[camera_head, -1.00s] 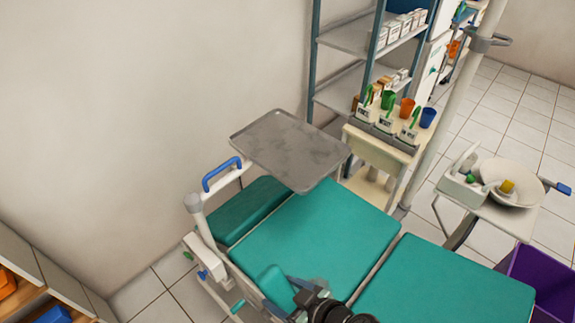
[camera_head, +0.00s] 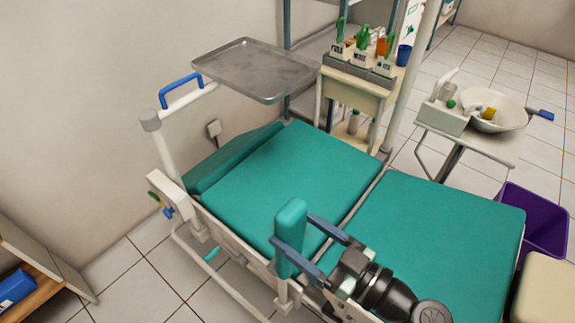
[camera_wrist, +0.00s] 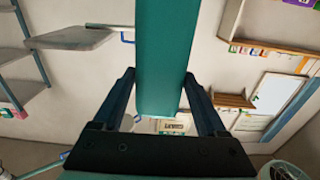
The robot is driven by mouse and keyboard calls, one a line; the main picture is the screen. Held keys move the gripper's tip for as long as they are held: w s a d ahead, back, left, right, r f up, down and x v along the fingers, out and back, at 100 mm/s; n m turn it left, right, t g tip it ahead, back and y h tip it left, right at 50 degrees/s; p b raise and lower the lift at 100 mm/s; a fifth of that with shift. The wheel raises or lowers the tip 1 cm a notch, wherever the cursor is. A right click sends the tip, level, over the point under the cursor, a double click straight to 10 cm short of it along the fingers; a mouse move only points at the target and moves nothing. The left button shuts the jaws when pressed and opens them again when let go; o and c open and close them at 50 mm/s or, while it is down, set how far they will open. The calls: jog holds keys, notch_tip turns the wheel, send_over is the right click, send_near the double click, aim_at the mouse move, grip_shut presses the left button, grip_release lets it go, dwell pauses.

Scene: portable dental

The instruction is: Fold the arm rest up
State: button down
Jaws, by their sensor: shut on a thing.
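The teal padded arm rest (camera_head: 291,232) stands upright on the near side of the dental chair (camera_head: 290,180). It also shows in the wrist view (camera_wrist: 165,60) as a long teal pad between my fingers. My gripper (camera_head: 291,240) comes from the lower right, with one finger on each side of the pad, shut on it. The arm rest's lower joint shows at the chair's side rail, below the pad.
A metal tray (camera_head: 255,68) on a white post with a blue handle (camera_head: 181,88) hangs over the chair's far left end. A spittoon bowl (camera_head: 497,112) and purple bin (camera_head: 532,220) stand at the right. A cart (camera_head: 357,90) with cups stands behind.

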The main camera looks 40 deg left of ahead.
jog(key=shift+d+f+y+b, duration=0.2)
jog(key=shift+d+y+b, duration=0.25)
jog(key=shift+b, duration=0.2)
jog(key=shift+d, duration=0.1)
grip_release()
jog(key=shift+d, duration=0.1)
jog(key=d+f+b, duration=0.1)
jog(key=d+b, duration=0.2)
jog(key=d, duration=0.9)
jog(key=shift+s+d+f, duration=0.15)
jog(key=shift+s+d, duration=0.1)
jog(key=shift+d, duration=0.15)
